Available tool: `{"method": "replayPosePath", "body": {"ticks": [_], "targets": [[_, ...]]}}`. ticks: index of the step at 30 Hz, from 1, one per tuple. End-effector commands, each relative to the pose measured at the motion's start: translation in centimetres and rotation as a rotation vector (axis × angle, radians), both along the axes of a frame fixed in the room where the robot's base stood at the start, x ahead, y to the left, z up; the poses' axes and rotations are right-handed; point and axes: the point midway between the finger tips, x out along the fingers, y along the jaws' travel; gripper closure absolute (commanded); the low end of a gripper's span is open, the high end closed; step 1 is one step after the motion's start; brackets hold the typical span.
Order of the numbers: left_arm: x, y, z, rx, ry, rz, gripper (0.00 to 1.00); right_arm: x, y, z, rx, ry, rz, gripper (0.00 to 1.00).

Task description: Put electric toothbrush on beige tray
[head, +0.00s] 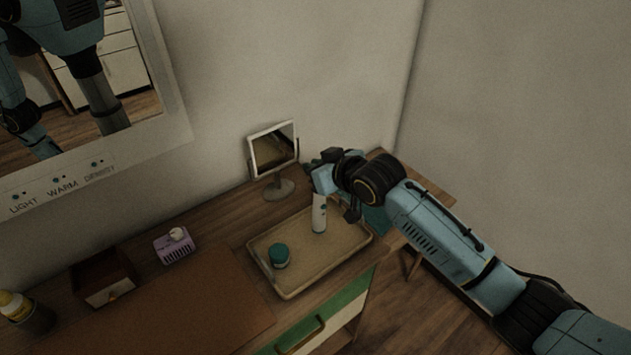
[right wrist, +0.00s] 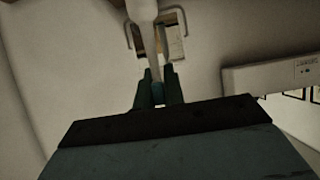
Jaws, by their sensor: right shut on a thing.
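The electric toothbrush (head: 319,214) is white and stands roughly upright at the back right part of the beige tray (head: 345,255). I cannot tell whether its lower end touches the tray. My right gripper (head: 322,184) is shut on its upper part from above and the right. In the right wrist view the white toothbrush (right wrist: 146,40) runs up from between the two fingers of my right gripper (right wrist: 158,92). My left gripper does not show as itself in the head view.
A teal jar (head: 279,255) stands on the left of the tray. A small mirror (head: 273,151) stands behind it. A wooden box (head: 105,279), a purple item (head: 175,246) and a yellow-topped bottle (head: 22,310) are to the left. A lit-panel wall mirror (head: 100,170) hangs at upper left.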

Motion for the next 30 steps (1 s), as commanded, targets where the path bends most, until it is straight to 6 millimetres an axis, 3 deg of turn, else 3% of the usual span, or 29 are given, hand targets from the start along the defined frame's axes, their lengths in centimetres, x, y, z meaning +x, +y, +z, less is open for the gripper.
{"method": "replayPosePath", "body": {"ticks": [7,20,21,25,30], "targets": [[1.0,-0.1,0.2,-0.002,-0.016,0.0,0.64,0.0,0.0,-3.3,0.0,0.002,0.0,1.0],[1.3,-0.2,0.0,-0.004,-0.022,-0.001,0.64,0.0,0.0,-4.0,0.001,0.001,0.0,1.0],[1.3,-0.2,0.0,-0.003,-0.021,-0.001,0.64,0.0,0.0,-3.9,-0.001,0.001,0.0,0.84],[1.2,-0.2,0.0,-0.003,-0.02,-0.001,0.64,-0.1,0.0,-3.9,0.0,0.001,0.0,0.68],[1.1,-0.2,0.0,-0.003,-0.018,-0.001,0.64,0.0,0.0,-3.9,0.0,0.001,0.0,0.68]]}}
